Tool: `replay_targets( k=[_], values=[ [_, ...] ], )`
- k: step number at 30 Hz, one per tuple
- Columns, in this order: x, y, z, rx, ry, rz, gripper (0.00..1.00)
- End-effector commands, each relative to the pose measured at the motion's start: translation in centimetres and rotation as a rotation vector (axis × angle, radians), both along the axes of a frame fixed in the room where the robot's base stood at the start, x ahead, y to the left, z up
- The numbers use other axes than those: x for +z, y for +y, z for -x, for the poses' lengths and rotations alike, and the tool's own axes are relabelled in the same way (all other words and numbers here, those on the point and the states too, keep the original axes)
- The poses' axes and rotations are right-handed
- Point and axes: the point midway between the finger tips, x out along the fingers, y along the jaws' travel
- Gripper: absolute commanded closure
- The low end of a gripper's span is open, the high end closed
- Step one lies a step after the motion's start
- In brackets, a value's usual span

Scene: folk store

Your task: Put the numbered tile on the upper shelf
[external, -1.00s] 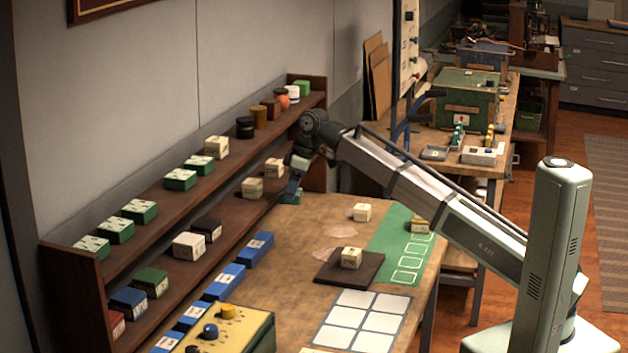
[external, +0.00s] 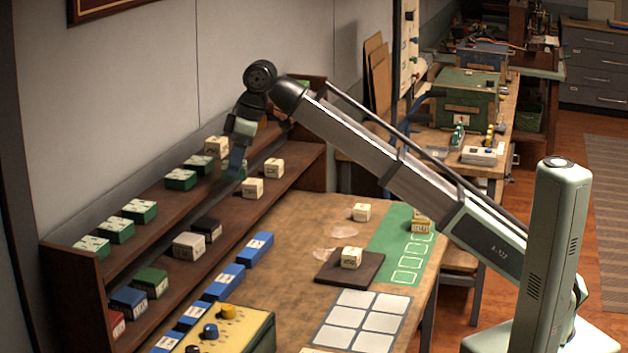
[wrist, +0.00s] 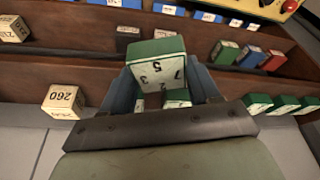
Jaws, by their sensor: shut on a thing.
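My gripper (external: 236,165) is in front of the upper shelf (external: 150,241), on the wall side of the bench. In the wrist view its two blue fingers are closed on a green tile (wrist: 156,66) with a white numbered face showing 5, 3 and 7.
The lower shelf holds cream blocks (external: 253,188), a dark block (external: 207,229) and others. Blue boxes (external: 255,246) line the bench. Bare upper-shelf board shows between the tile groups.

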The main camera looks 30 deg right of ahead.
Motion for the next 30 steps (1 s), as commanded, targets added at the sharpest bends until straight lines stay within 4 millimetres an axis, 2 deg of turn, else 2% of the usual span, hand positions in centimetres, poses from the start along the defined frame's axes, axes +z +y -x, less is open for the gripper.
replay_targets(
  k=[1,6,12,15,19,24,30],
  values=[
    [1.5,2.6,-0.1,0.006,0.0,0.0,0.75],
    [4.4,8.9,0.6,0.018,0.001,0.0,0.75],
    [7.1,14.8,1.6,0.025,0.0,0.0,0.75],
    [7.9,16.7,2.1,0.029,0.0,-0.001,0.75],
    [8.5,18.1,2.5,0.031,-0.001,-0.001,0.75],
    [8.7,18.6,2.7,0.032,0.0,-0.001,0.75],
    [7.2,18.4,2.7,0.032,0.001,0.0,0.75]
  ],
)
